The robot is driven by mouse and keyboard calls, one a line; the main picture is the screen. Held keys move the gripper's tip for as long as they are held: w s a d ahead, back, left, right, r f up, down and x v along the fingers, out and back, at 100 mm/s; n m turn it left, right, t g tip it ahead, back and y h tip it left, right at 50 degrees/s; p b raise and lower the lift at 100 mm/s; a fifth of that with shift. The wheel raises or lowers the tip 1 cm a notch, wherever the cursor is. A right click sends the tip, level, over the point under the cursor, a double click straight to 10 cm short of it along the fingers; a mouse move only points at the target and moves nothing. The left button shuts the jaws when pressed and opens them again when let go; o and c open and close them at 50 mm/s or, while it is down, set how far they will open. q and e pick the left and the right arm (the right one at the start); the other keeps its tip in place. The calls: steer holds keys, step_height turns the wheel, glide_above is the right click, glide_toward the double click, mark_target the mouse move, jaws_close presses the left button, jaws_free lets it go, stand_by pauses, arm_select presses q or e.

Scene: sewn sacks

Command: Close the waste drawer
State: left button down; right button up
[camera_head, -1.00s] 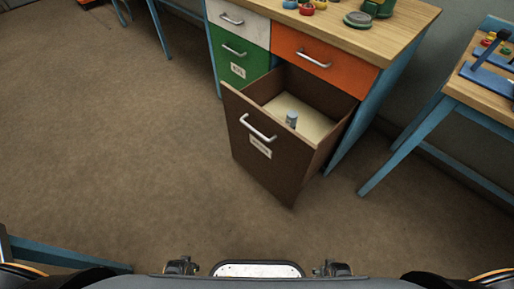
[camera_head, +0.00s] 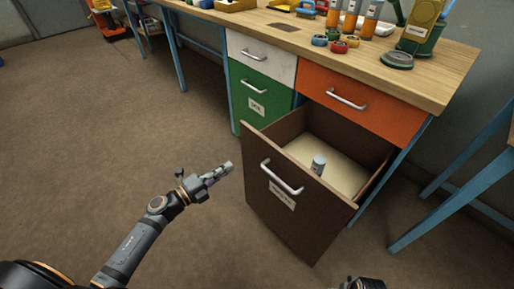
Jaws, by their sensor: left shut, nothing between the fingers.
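The waste drawer (camera_head: 296,226) is the brown one at the lower right of the workbench, and it stands pulled well out. A small grey cylinder (camera_head: 318,164) stands inside on the pale drawer bottom. My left gripper (camera_head: 228,168) is shut and empty, apart from the drawer, to the left of its front. My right gripper (camera_head: 362,284) shows only in part at the bottom edge, below the drawer, and its fingers cannot be made out.
Above the waste drawer is a shut orange drawer (camera_head: 356,104). A white drawer (camera_head: 262,56) and a green drawer (camera_head: 258,95) beside it are shut. Tools and small parts lie on the wooden bench top (camera_head: 440,78). The brown floor (camera_head: 110,140) at left is clear.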

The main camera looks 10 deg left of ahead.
arm_select(q)
glide_toward(262, 144)
steer(key=x, duration=0.6)
steer(key=shift+s+b, duration=0.1)
steer(key=shift+b, duration=0.25)
steer(key=shift+w+d, duration=0.35)
steer(key=shift+w, duration=0.05)
arm_select(e)
steer(key=shift+w+a+r, duration=0.1)
steer(key=shift+a+r, duration=0.05)
steer(key=shift+r, duration=0.45)
steer(key=shift+a+r, duration=0.1)
steer(key=shift+r, duration=0.5)
steer(key=shift+w, duration=0.1)
